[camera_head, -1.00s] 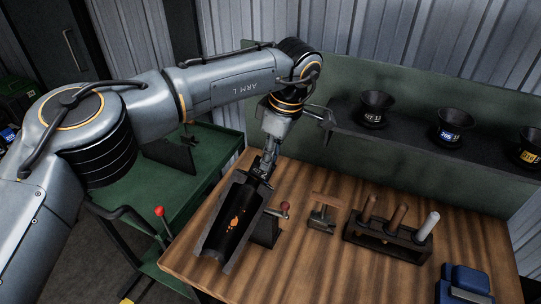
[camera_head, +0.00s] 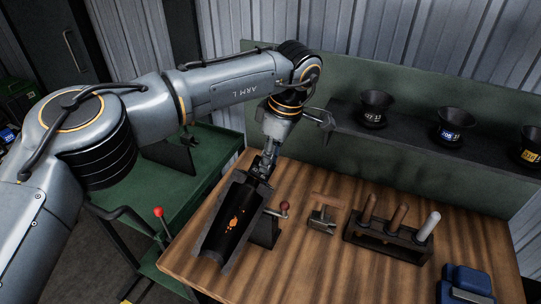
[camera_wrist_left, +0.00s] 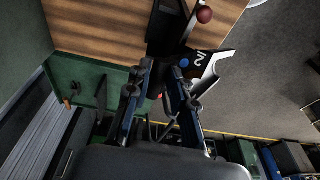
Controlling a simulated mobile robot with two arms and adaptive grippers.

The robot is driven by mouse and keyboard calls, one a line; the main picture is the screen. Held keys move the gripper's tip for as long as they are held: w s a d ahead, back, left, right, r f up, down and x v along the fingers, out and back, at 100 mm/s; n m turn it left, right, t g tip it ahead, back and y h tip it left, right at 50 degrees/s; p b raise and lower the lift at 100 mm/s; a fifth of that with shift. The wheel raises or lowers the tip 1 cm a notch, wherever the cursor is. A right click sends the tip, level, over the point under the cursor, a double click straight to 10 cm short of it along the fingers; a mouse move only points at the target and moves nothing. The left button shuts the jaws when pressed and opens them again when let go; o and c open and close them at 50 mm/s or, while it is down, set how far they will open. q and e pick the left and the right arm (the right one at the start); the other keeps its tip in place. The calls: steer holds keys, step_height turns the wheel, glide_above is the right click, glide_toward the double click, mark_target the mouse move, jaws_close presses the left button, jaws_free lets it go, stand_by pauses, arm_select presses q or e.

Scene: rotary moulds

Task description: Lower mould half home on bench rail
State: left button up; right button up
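The mould half (camera_head: 212,232), a dark trough with grey edges and orange specks inside, lies lengthwise over the near left part of the wooden bench. My left gripper (camera_head: 262,170) is at its far end. In the left wrist view, the two blue-grey fingers (camera_wrist_left: 163,68) stand apart, with the dark end of the mould half (camera_wrist_left: 208,62), bearing a white mark and a blue dot, at their tips. They appear closed on that end, though the contact is partly hidden. The bench rail under the mould half is hidden. My right gripper is not in view.
A red-knobbed clamp (camera_head: 266,231) stands right of the mould half. A wooden-handled tool (camera_head: 322,222), a tool rack (camera_head: 388,240) and a blue box (camera_head: 464,285) sit farther right. A green cart (camera_head: 206,150) stands left. A shelf with black cups (camera_head: 410,140) runs behind.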

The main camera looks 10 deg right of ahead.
arm_select(q)
steer(key=shift+o, duration=1.3)
steer(key=shift+f, duration=0.25)
steer(key=shift+w+a, duration=0.15)
steer(key=shift+d, duration=0.2)
steer(key=v, duration=1.2)
steer(key=shift+a+r, duration=0.1)
